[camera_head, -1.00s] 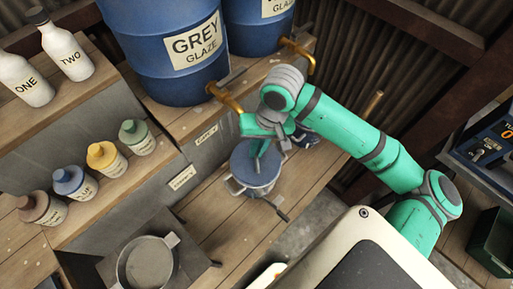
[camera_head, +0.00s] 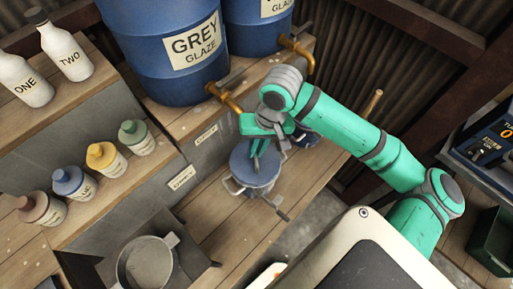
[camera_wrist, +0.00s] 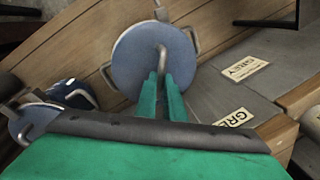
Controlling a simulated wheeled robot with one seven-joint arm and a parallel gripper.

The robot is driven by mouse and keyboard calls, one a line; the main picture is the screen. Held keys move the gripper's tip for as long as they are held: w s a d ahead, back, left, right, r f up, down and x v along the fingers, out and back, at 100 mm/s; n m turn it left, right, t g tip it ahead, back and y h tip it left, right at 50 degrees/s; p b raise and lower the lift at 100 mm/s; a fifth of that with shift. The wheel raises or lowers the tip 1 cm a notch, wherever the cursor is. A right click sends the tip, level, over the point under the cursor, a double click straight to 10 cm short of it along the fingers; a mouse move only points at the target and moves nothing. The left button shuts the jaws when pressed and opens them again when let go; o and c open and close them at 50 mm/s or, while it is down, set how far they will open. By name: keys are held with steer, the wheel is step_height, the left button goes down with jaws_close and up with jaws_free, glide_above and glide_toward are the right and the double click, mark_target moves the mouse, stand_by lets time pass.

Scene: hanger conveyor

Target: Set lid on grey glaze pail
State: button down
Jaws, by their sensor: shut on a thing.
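My gripper (camera_head: 258,158) points down over the grey-blue lid (camera_head: 256,172) beneath the grey glaze barrel. In the wrist view its two green fingers (camera_wrist: 162,80) are shut on the lid's bent metal handle (camera_wrist: 162,55). The round lid (camera_wrist: 140,62) covers the pail's mouth from above. The pail (camera_head: 236,187) is mostly hidden under it; its side handles stick out at left and right in the wrist view. Lid and pail look roughly centred. I cannot tell whether the lid's rim touches the pail.
The blue grey glaze barrel (camera_head: 170,55) and its brass tap (camera_head: 223,95) are close behind my gripper. A step with several small bottles (camera_head: 102,160) is at the left. A grey pot (camera_head: 147,262) is in front. Another lidded vessel (camera_wrist: 32,118) is at the wrist view's left.

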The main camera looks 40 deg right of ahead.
mark_target(263, 157)
steer(key=shift+f, duration=0.55)
stand_by(1.0)
steer(key=c, duration=2.1)
jaws_free()
steer(key=shift+o, duration=0.3)
steer(key=o, duration=0.5)
steer(key=shift+r, duration=0.1)
step_height(263, 157, up, 10)
steer(key=s+d, duration=0.1)
steer(key=shift+d+r, duration=0.2)
steer(key=shift+d, duration=0.2)
